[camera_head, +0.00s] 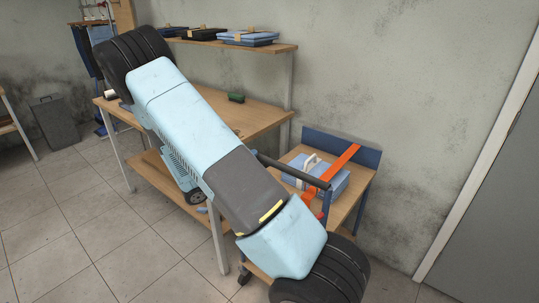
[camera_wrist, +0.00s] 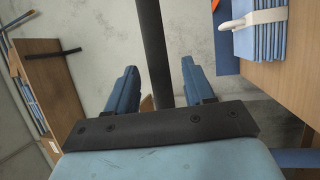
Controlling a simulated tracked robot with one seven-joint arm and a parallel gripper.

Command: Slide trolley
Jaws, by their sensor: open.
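The trolley (camera_head: 346,207) stands right of the workbench in the head view, with a wooden top, a blue back panel and a dark handle bar (camera_head: 296,173). My gripper (camera_wrist: 160,85) is open in the wrist view. The dark bar (camera_wrist: 154,45) runs between its two blue fingers, with a gap on each side; contact is not visible. The trolley top (camera_wrist: 285,95) and stack show at right there. My arm hides the gripper and part of the trolley in the head view.
The wooden workbench (camera_head: 255,116) stands left of the trolley, with a shelf (camera_head: 240,45) above it. A wall is close behind the trolley, and a grey door (camera_head: 490,210) is at right. Tiled floor (camera_head: 80,235) is clear at front left.

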